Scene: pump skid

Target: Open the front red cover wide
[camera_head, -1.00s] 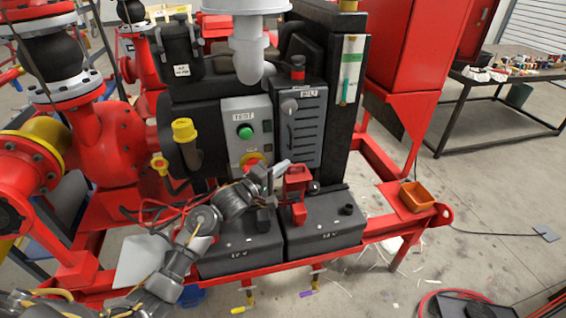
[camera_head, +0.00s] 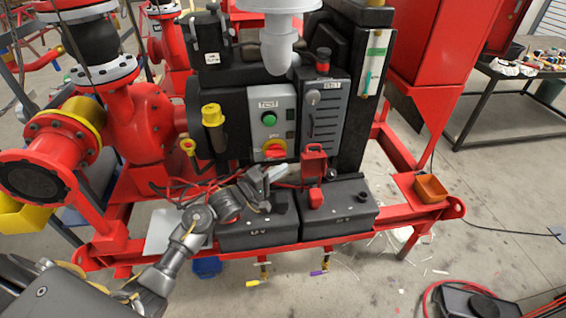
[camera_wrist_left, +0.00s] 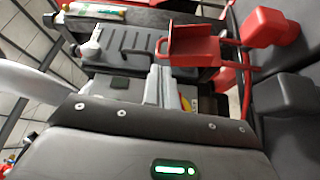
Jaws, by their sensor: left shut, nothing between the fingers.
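The front red cover (camera_head: 313,163) stands raised above the right-hand black battery (camera_head: 345,204), with a red block (camera_head: 316,198) below its lower end. In the left wrist view the cover (camera_wrist_left: 195,50) is a red flap beside the red block (camera_wrist_left: 268,27). My left gripper (camera_head: 278,173) is shut and empty, a little left of the cover, with a visible gap in the head view. Its fingers (camera_wrist_left: 158,82) show below the flap in the wrist view; whether they touch it there is hard to tell. My right gripper is not in view.
A grey control box with a green button (camera_head: 269,119) and a red-yellow switch (camera_head: 274,149) stands behind the gripper. Red cables lie left of it. Floor in front is mostly clear.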

